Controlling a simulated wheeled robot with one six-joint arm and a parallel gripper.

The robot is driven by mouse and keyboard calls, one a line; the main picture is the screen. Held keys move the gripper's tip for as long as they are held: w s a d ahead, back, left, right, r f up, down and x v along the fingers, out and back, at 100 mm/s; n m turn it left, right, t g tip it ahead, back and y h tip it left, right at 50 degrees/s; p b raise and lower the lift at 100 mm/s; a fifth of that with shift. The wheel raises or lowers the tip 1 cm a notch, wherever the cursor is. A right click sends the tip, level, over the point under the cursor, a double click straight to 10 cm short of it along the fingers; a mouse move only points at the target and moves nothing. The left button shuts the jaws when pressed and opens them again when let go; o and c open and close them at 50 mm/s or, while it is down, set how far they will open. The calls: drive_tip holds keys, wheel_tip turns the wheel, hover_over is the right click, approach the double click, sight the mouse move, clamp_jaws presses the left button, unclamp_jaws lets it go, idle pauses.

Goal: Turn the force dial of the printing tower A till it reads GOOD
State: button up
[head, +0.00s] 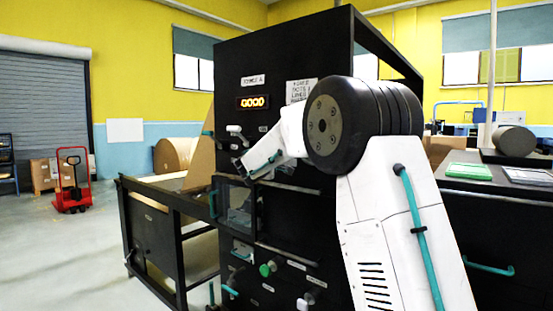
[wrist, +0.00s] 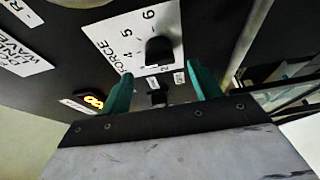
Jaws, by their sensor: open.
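The black printing tower (head: 285,60) stands in the middle of the head view, with a label that seems to read TOWER A. Its lit display (head: 253,102) reads GOOD; in the wrist view the display (wrist: 93,101) shows only partly. The force dial (wrist: 159,50) is a black knob on a white FORCE plate with 4, 5 and 6 legible. My gripper (wrist: 160,76) has its two teal fingers apart, with nothing held between them. The dial shows beyond the fingertips, seemingly clear of them. In the head view I cannot clearly make out the dial near my arm's end.
A smaller black knob or lever (wrist: 156,93) shows between my fingers, below the dial. A green knob (head: 267,269) sits low on the tower. A dark frame table (head: 150,235) stands at left, a counter (head: 510,186) at right. Open floor lies around the red pallet jack (head: 72,185).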

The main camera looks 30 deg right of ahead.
drive_tip(key=v, duration=0.4)
idle(0.4)
drive_tip(key=s+f+m+g+y, duration=0.25)
drive_tip(key=s+f+g, duration=0.3)
drive_tip(key=s, duration=0.45)
drive_tip(key=s+f+m+g+y, duration=0.1)
drive_tip(key=s+f+m+g, duration=0.25)
drive_tip(key=s+f, duration=0.55)
drive_tip(key=s+a+f+y, duration=0.1)
drive_tip(key=s+a+y, duration=0.2)
drive_tip(key=s+a, duration=0.3)
drive_tip(key=s+a+f+m+g+y, duration=0.1)
drive_tip(key=s+a, duration=0.6)
drive_tip(key=s, duration=0.9)
drive_tip(key=s+a+f+m+y, duration=0.1)
drive_tip(key=s+a+f+y, duration=0.2)
drive_tip(key=s+a+y, duration=0.3)
drive_tip(key=s+a, duration=0.1)
drive_tip(key=s, duration=0.4)
drive_tip(key=shift+a+g, duration=0.15)
drive_tip(key=shift+g, duration=0.15)
